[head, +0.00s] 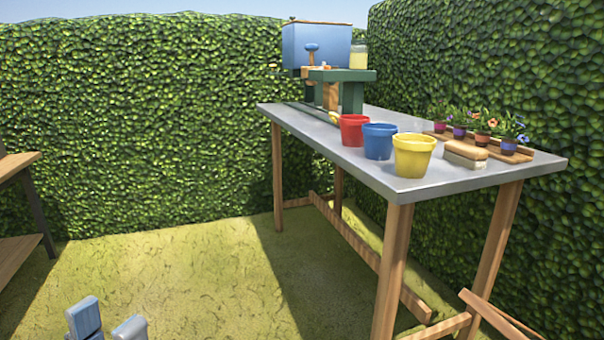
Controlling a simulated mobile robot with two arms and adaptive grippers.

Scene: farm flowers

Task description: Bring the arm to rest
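My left gripper (107,322) shows at the bottom left edge of the head view, low over the grass. Only its two grey-blue finger ends are in the picture. They stand apart with nothing visible between them; the rest of the gripper and arm is cut off. It is well away from the metal-topped table (370,160) on the right. My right gripper is not in view.
A wooden shelf (18,255) is at left. Hedges enclose open grass (190,270).

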